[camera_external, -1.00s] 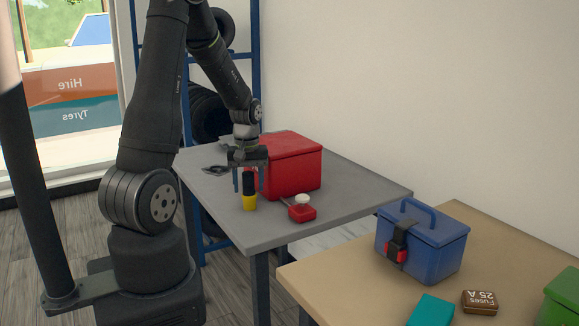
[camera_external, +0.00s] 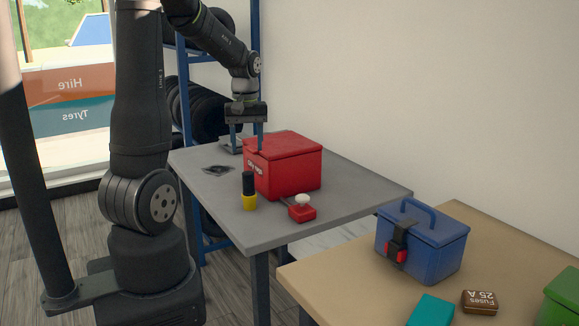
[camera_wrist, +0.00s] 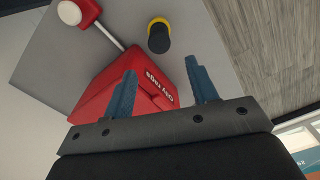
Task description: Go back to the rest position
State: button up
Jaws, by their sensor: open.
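My gripper (camera_external: 246,143) is open and empty, pointing down above the far left part of the grey table, behind the left end of the red box. Its two blue fingers also show in the wrist view (camera_wrist: 163,90), spread apart with nothing between them. The red box (camera_external: 290,168) has a closed lid and white lettering on its end; it also fills the middle of the wrist view (camera_wrist: 110,95). A black and yellow screwdriver-like item (camera_external: 249,200) stands upright on the table in front of the box, apart from my gripper.
A small red item with a white knob (camera_external: 302,213) sits near the table's (camera_external: 350,190) front. A flat dark item (camera_external: 217,170) lies at left. A blue toolbox (camera_external: 430,245), a brown fuse tin (camera_external: 479,302) and a teal item (camera_external: 431,311) are on the wooden bench. A tyre rack (camera_external: 185,100) stands behind.

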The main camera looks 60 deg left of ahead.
aim_at(248, 172)
notch_tip(248, 172, down, 12)
jog(key=shift+f, duration=0.15)
jog(key=shift+r, duration=1.5)
jog(key=shift+f, duration=0.1)
